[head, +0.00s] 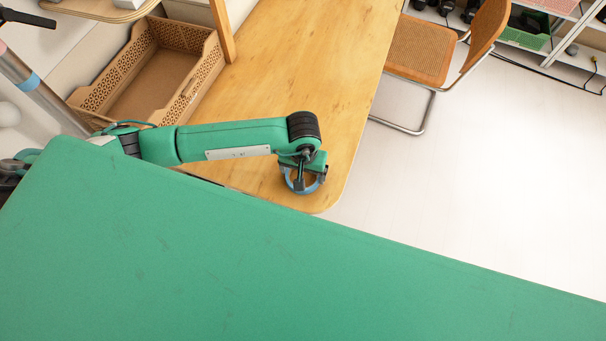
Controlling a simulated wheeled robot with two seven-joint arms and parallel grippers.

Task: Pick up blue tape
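A roll of blue tape (312,187) lies near the rounded front corner of the wooden table (290,60). It shows as a blue ring, partly covered by the gripper. My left arm reaches in from the left, and my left gripper (301,182) points down over the tape, with a dark finger across the ring's middle. The fingertips overlap the tape, and I cannot tell whether they are closed on its wall or still apart. My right gripper is out of view.
An empty brown open crate (186,38) stands left of the table by a wooden post (222,30). A tan chair (420,48) with metal legs stands at the table's right. White shelves (565,62) are at upper right. The tabletop beyond the tape is clear.

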